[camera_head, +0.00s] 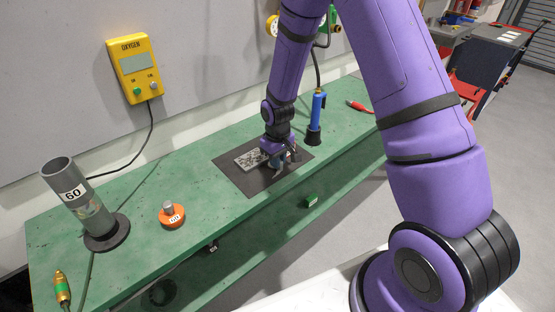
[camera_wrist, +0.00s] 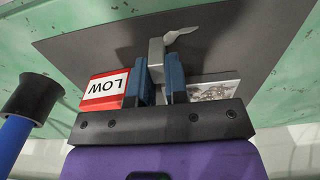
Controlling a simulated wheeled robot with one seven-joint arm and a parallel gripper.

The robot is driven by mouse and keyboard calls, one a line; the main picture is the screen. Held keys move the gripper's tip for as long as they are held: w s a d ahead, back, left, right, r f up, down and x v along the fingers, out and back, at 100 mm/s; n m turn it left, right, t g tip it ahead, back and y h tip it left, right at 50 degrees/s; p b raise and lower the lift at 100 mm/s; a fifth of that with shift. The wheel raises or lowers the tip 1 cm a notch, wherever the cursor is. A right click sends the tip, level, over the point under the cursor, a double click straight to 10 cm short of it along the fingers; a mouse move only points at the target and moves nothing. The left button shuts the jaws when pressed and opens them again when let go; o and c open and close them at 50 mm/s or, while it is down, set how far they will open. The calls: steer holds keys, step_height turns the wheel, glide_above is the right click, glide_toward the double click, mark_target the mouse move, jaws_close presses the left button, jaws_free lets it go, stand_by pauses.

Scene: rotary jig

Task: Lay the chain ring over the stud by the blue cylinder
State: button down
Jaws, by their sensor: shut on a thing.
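My gripper (camera_head: 279,160) is low over the dark mat (camera_head: 234,178) on the green bench. In the wrist view my gripper (camera_wrist: 160,72) has its two blue-grey fingers shut on a grey metal piece (camera_wrist: 156,50) with a pale curved lever at its top. The blue cylinder (camera_head: 318,106) stands upright on a black foot just beyond the mat, to the right of my gripper; it also shows at the lower left of the wrist view (camera_wrist: 13,132). I cannot make out a chain ring or a stud beside the blue cylinder.
A red block marked LOW (camera_wrist: 104,90) and a patterned plate (camera_wrist: 214,91) flank the fingers. On the bench are a grey tube marked 60 (camera_head: 63,176), an orange disc with a grey post (camera_head: 172,217) and a red clip (camera_head: 358,106). The bench between disc and mat is clear.

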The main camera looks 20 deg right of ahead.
steer(key=shift+f, duration=0.1)
steer(key=c, duration=1.1)
jaws_free()
step_height(320, 180, up, 12)
steer(key=shift+r, duration=0.25)
